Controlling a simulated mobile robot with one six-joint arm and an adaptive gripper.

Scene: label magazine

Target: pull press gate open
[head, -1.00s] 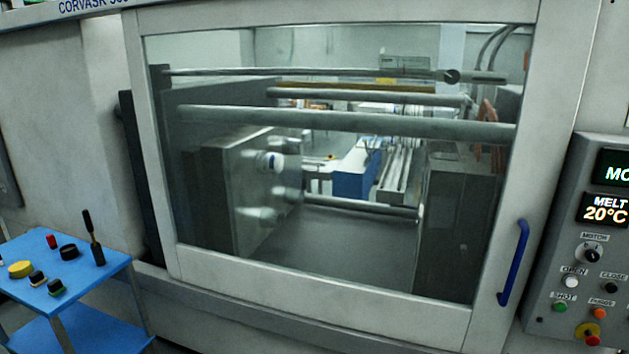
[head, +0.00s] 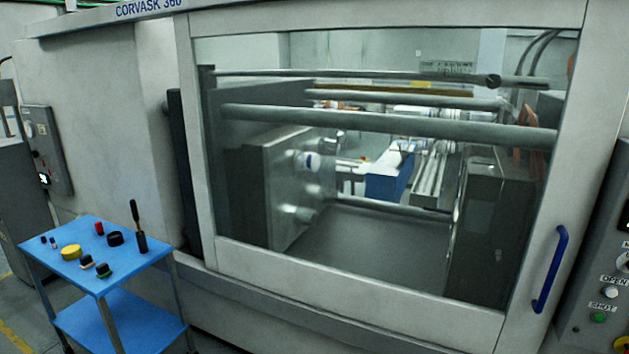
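The press gate (head: 360,283) is a light grey framed sliding door with a large clear window. It stands shut across the front of the machine. Its blue upright handle (head: 551,269) is on the right side of the frame, near the right edge of the head view. Through the window show horizontal tie bars, a metal platen block (head: 285,190) and the dark mould space. My gripper is not in view.
A blue trolley (head: 66,273) with small round pots and a brush stands at the lower left, close to the machine front. A control panel (head: 612,270) with buttons is at the right edge, partly cut off. A grey cabinet (head: 45,150) stands far left.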

